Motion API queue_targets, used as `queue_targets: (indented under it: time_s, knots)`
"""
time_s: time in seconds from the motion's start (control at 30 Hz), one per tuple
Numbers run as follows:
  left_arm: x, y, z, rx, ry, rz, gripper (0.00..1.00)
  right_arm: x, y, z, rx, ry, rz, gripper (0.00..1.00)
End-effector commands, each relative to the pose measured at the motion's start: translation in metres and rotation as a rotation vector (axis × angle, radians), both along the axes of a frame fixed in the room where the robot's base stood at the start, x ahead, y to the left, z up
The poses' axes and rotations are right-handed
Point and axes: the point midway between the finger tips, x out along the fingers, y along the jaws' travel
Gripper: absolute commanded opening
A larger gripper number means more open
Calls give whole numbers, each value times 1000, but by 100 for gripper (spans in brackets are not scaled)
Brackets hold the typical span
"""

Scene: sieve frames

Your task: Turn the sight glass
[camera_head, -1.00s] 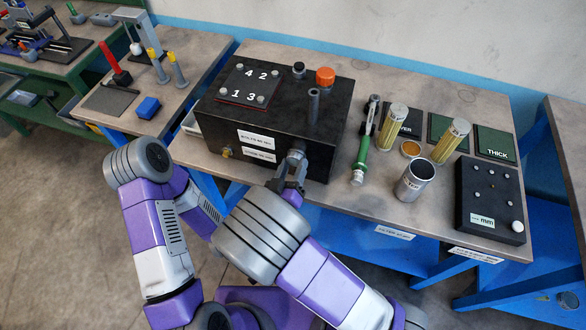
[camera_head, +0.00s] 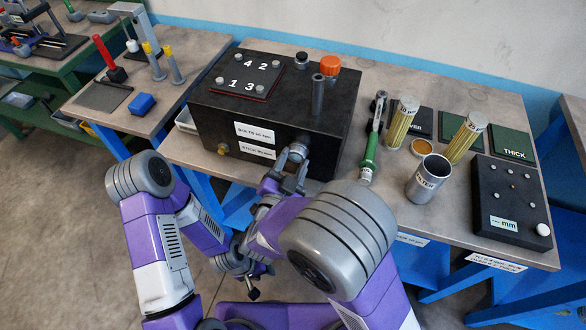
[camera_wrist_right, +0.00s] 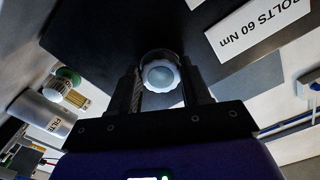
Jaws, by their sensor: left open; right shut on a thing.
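The sight glass (camera_head: 297,151) is a round grey fitting on the front face of the black box (camera_head: 345,128), near its lower right. In the right wrist view the sight glass (camera_wrist_right: 162,75) shows a pale ring around a grey centre. My right gripper (camera_head: 289,168) is shut on it, with one finger on each side in the wrist view (camera_wrist_right: 163,90). My left gripper (camera_head: 254,283) is open, low in front of the table and away from the box. My right arm hides part of the table's front edge.
A brass plug (camera_head: 223,149) sits on the box front at left. The floor at left is clear.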

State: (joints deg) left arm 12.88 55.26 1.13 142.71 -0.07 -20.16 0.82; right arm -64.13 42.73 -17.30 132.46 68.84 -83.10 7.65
Motion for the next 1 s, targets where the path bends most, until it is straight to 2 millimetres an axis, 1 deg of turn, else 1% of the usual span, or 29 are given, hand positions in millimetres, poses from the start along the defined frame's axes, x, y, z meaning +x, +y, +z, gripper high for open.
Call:
queue_targets:
  time_s: [0.03, 0.1, 0.3, 0.7, 1.0]
  knots:
    - [0, 0, -9, 0, 0, 0, 43, 0, 0, -5, 46, -11, 1, 17]
    - [0, 0, -15, 0, 0, 0, 43, 0, 1, -5, 110, -31, 1, 17]
    - [0, 0, -24, 0, 0, 0, 43, 0, 1, -2, 289, -88, 1, 17]
    - [0, 0, -26, 0, 0, 0, 43, 0, 3, 1, 616, -194, 1, 17]
    - [0, 0, -26, 0, 0, 0, 43, 0, 4, 2, 770, -243, 2, 17]
